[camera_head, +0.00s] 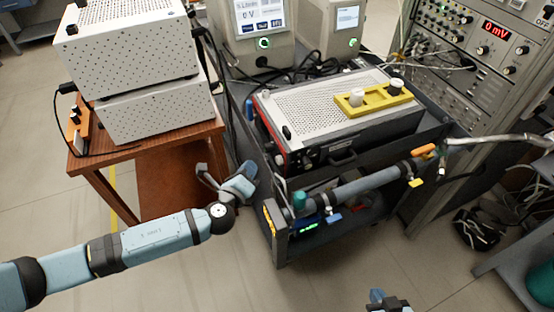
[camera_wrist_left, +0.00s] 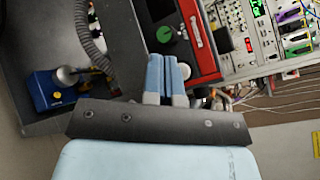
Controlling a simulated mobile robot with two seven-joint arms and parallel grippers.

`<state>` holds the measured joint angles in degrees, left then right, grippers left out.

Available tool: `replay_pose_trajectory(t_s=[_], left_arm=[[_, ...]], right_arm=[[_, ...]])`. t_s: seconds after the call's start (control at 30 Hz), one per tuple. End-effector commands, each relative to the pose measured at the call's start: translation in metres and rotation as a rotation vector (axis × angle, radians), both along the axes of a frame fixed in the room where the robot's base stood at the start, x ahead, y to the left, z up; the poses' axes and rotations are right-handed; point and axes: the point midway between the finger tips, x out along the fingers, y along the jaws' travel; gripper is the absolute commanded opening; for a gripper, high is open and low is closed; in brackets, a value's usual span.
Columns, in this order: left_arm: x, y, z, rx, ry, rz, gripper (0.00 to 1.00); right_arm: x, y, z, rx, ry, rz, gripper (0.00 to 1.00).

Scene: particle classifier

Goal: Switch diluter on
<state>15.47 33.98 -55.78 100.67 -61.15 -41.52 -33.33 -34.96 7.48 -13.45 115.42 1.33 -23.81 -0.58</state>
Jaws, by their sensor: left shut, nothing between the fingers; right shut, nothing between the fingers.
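No label legible in these frames names the diluter. A box with a perforated white top and a red-edged front (camera_head: 283,152) sits on the dark cart. The left wrist view shows a red-edged panel (camera_wrist_left: 204,42) with a round green knob (camera_wrist_left: 165,33) just beyond the fingertips. My left gripper (camera_head: 247,169) is in front of the cart's left side, below the box front. Its two blue fingers (camera_wrist_left: 166,58) are together and empty, apart from the knob as far as I can tell. My right gripper (camera_head: 377,296) is at the bottom edge, partly cut off.
Two white perforated boxes (camera_head: 150,112) stand on a wooden table (camera_head: 185,142) at left. A grey tube (camera_head: 365,185) runs along the cart front. An instrument rack (camera_head: 455,90) stands at right. The floor in front is clear.

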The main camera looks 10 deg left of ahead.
Motion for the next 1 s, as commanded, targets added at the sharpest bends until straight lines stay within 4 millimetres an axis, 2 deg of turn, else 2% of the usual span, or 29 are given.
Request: replay_pose_trajectory(t_s=[0.13,0.33,1.0], left_arm=[[0.011,-0.018,0.0,-0.002,0.0,-0.001,0.0],[0.02,-0.03,0.0,-0.002,0.0,-0.001,0.0],[0.022,-0.034,0.0,0.0,0.0,-0.001,0.0]], right_arm=[[0.0,-0.001,-0.001,-0.002,0.001,0.0,0.0],[0.0,-0.001,-0.002,-0.002,0.0,-0.001,0.0],[0.0,-0.001,-0.001,-0.002,0.001,0.0,0.0]])
